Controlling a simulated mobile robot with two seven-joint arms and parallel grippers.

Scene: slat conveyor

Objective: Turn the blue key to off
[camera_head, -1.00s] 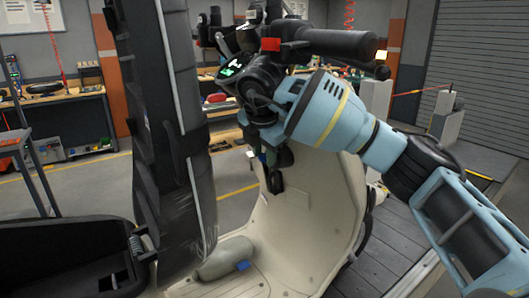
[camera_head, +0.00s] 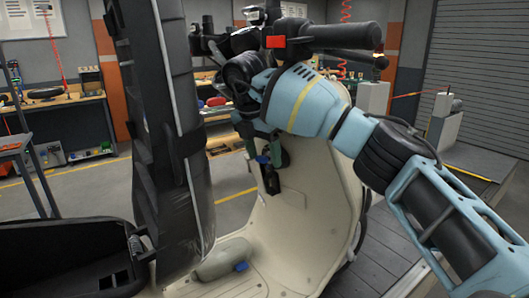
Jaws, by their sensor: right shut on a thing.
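The blue key (camera_head: 263,160) shows as a small blue patch at the inner front panel of a cream scooter (camera_head: 310,215), above a dark hanging tag or fob (camera_head: 270,181). My right gripper (camera_head: 262,154) reaches down to it from the upper right, with its fingers around the key. It is shut on the key. The wrist and fingers cover most of the key and the lock, so the key's angle cannot be told. My left gripper is out of view.
The handlebar with a red switch (camera_head: 275,42) is just above my right wrist. The tall black seat (camera_head: 165,130) stands upright to the left of it. A grey rounded object with a blue part (camera_head: 222,258) lies on the footboard. Slatted floor (camera_head: 385,270) is at the right.

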